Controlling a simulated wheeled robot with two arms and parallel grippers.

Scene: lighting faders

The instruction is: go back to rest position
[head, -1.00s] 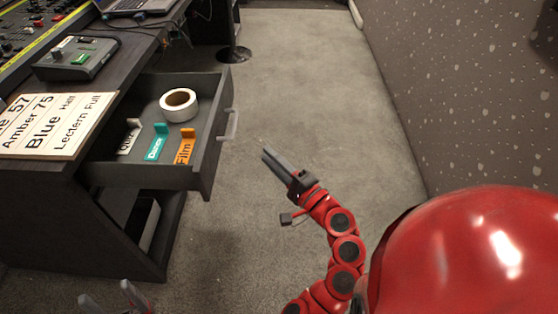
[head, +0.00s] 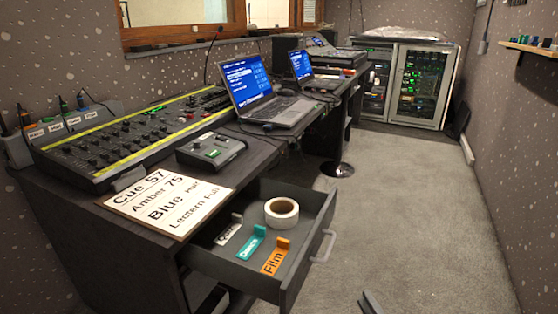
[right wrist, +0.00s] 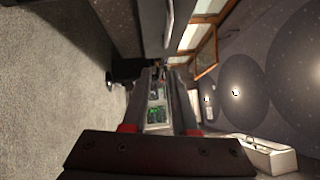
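In the head view only the tip of my right gripper (head: 371,302) shows, at the bottom edge over the carpet, right of the drawer. In the right wrist view its two fingers (right wrist: 160,85) stand apart with nothing between them. The equipment rack shows through the gap. My left gripper is out of view. The drawer (head: 290,285) of the desk is pulled open. It holds a roll of white tape (head: 282,212), a white tab (head: 229,231), a teal tab (head: 250,243) and an orange "Film" tab (head: 275,257).
A sign board (head: 170,203), a small grey control box (head: 212,150), a fader console (head: 120,135) and laptops (head: 262,100) are on the desk. Carpet (head: 420,220) is clear right of the drawer. Racks (head: 415,85) stand at the back and a shelf (head: 530,46) hangs right.

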